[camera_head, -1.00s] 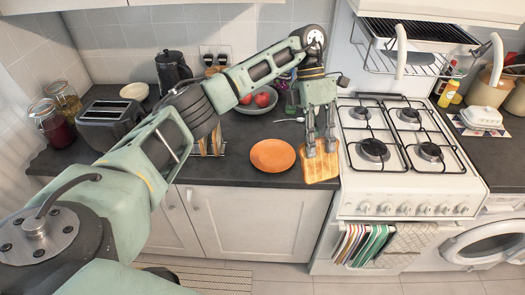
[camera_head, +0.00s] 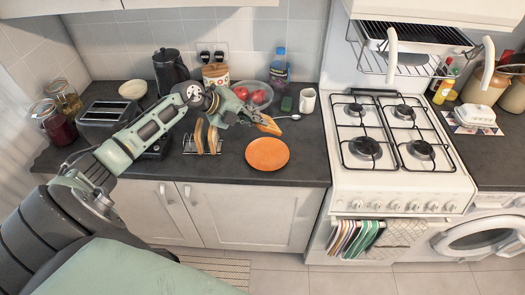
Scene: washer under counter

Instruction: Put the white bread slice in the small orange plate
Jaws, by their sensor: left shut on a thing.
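The small orange plate (camera_head: 267,154) lies flat and empty on the dark counter, near its front edge and left of the stove. My left gripper (camera_head: 257,121) is shut on a golden-brown bread slice (camera_head: 268,125), held just behind the plate and seen tilted, nearly edge-on. The slice is apart from the plate in the picture; its height above the counter is hard to tell. Part of the slice is hidden by the fingers. My right gripper is not in view.
A rack with bread slices (camera_head: 203,138) stands left of the plate. Behind are a bowl of red fruit (camera_head: 262,95), a white mug (camera_head: 307,101), a spoon (camera_head: 290,117) and a toaster (camera_head: 108,112). The stove (camera_head: 385,180) is on the right. Counter right of the plate is clear.

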